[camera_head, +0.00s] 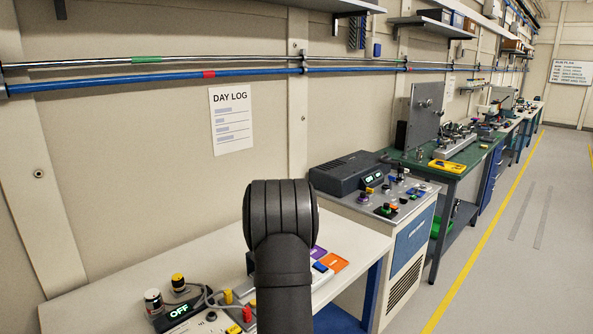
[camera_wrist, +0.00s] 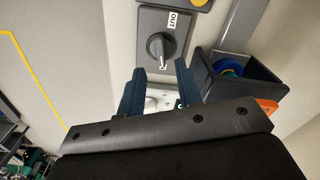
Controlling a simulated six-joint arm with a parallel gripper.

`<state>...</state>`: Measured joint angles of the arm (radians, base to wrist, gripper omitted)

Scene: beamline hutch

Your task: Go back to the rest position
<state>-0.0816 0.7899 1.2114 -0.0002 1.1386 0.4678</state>
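My gripper (camera_wrist: 159,78) shows in the wrist view, with its two blue fingers apart and nothing visible held between them. Beyond the fingertips is a grey panel (camera_wrist: 180,22) with a dark rotary knob (camera_wrist: 160,47) and a label reading OUT. A white piece with a pale round knob (camera_wrist: 152,104) shows between the fingers, farther off; I cannot tell whether anything touches it. In the head view my dark arm link stands in front of the white bench (camera_head: 110,275), and the gripper is hidden.
A dark open bin (camera_wrist: 258,85) with a blue-green round item is right of the fingers. In the head view, a control box reading OFF (camera_head: 179,311), an orange pad (camera_head: 334,262) and a grey instrument (camera_head: 348,173) are near my arm. The floor (camera_head: 510,215) at right is clear.

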